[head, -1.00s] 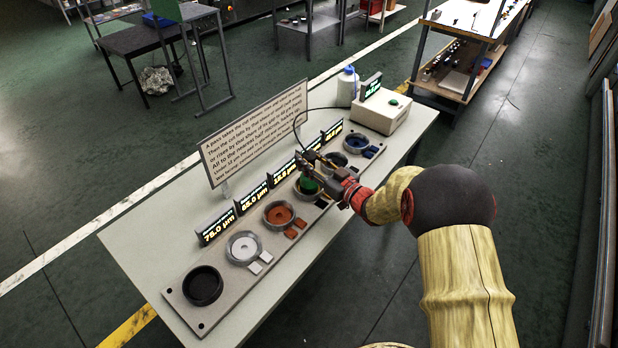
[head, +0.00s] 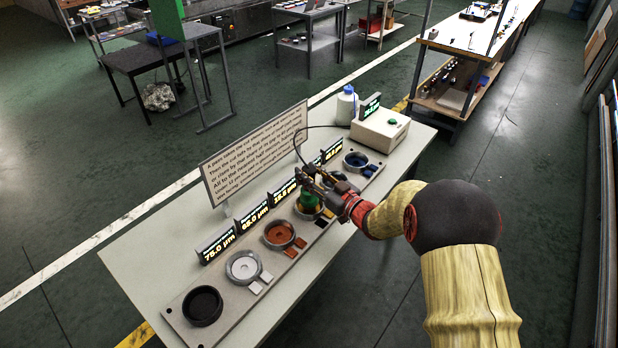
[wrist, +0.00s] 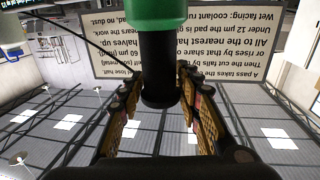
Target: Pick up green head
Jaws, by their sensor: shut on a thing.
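The green head (head: 307,201) is a green round piece, seen over the fourth ring from the near left of the long grey rack (head: 222,287). In the wrist view its green body (wrist: 158,12) shows at the top, with a black stem below it. My gripper (head: 310,182) is shut on the green head, with the two fingers on either side of the black stem in the wrist view. The head looks raised a little out of its ring, but the gap beneath it is hard to judge.
Small displays and a text sign (head: 254,150) stand behind. A box with a green button (head: 380,130) and a white bottle (head: 346,105) stand at the far end.

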